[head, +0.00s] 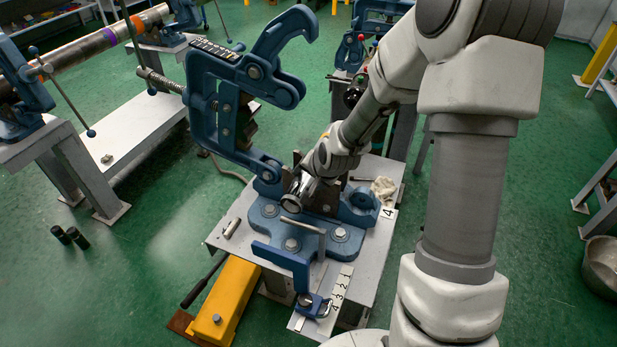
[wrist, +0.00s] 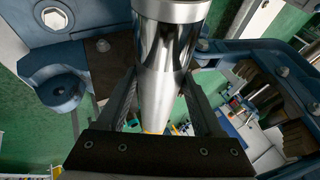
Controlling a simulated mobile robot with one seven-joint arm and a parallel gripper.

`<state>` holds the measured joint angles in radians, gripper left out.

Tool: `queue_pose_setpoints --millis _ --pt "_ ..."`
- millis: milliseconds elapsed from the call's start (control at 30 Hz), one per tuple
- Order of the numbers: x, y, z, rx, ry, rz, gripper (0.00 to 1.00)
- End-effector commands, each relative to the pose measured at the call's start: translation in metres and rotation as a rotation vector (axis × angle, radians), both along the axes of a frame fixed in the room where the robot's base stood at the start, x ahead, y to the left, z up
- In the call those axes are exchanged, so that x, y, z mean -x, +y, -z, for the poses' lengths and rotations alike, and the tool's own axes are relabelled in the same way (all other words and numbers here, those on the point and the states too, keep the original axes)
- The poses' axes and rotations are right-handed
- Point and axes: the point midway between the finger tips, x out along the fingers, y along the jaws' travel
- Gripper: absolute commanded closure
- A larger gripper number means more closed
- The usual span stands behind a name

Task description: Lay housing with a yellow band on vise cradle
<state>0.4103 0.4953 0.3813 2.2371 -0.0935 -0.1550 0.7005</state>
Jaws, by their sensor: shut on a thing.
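My gripper (wrist: 160,80) is shut on a shiny metal housing (wrist: 172,40), with a finger on each side of it in the wrist view. A little yellow shows at the housing's lower end there, just above the gripper's dark palm; I cannot tell how far the band runs. In the head view the housing's round near end (head: 291,203) shows over the low blue cradle (head: 325,203) of the vise. The arm hides much of the housing and cradle, so I cannot tell whether they touch. The vise's hooked upper frame (head: 235,85) stands swung open to the left.
Another vise bench with a banded pipe (head: 95,45) is at upper left.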

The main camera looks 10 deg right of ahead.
Motion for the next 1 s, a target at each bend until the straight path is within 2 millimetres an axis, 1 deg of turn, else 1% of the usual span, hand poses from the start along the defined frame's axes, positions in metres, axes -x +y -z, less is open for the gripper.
queue_pose_setpoints --millis 733,767,900,933,1000 --pt "-0.0018 0.0001 0.0085 0.001 -0.007 -0.001 1.00" --pt "-0.0019 0.0000 0.0084 0.001 -0.007 -0.001 0.30" --pt "-0.0014 0.0000 0.0084 0.001 -0.005 0.000 0.05" --pt "-0.0013 0.0000 0.0085 0.000 -0.004 0.000 0.00" --pt "-0.0010 0.0001 0.0089 0.001 -0.004 0.000 0.00"
